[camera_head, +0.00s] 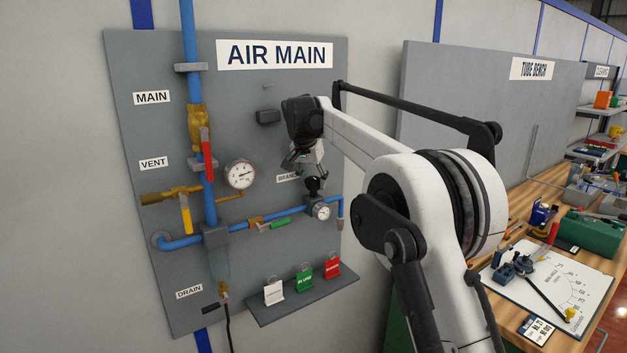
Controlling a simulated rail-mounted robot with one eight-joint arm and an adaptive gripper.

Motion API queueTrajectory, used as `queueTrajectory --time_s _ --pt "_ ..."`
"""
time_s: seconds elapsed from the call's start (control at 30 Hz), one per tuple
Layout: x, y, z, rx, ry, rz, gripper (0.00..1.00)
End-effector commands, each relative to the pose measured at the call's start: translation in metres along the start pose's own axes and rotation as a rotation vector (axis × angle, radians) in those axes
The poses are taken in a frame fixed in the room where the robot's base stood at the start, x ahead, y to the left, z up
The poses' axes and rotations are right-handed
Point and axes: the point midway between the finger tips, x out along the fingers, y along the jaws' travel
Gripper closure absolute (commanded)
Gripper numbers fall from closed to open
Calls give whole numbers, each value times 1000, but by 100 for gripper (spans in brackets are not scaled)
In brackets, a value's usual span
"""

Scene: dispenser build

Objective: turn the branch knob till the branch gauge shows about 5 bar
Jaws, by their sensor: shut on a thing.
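The branch gauge (322,211) is a small round white dial on the blue branch pipe at the lower right of the AIR MAIN board. Its needle is too small to read. The branch knob (312,184) is dark and sits just above the gauge, partly hidden by my gripper. My gripper (311,173) comes down from above and is shut on the knob. The BRANCH label (287,178) is partly covered by my gripper.
The main gauge (240,174) is left of my gripper. A yellow-handled vent valve (186,215) and red-handled main valve (207,155) stand further left. A green valve handle (280,224) lies along the branch pipe. A shelf (302,299) with tags is below.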

Motion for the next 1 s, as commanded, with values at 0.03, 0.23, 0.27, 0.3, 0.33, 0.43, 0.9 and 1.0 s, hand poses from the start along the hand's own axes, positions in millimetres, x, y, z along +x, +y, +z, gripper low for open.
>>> queueTrajectory --time_s 0.03,0.23,0.27,0.3,0.33,0.43,0.9,1.0 --pt "-1 -1 0 21 -1 9 93" --pt "-1 0 0 96 -1 40 93" --pt "0 0 0 104 -1 43 93" --pt "0 0 0 113 -1 46 93" --pt "0 0 0 118 -1 48 93" --pt "0 0 0 130 -1 53 93" --pt "0 0 0 136 -1 55 62" --pt "0 0 0 136 -1 55 48"
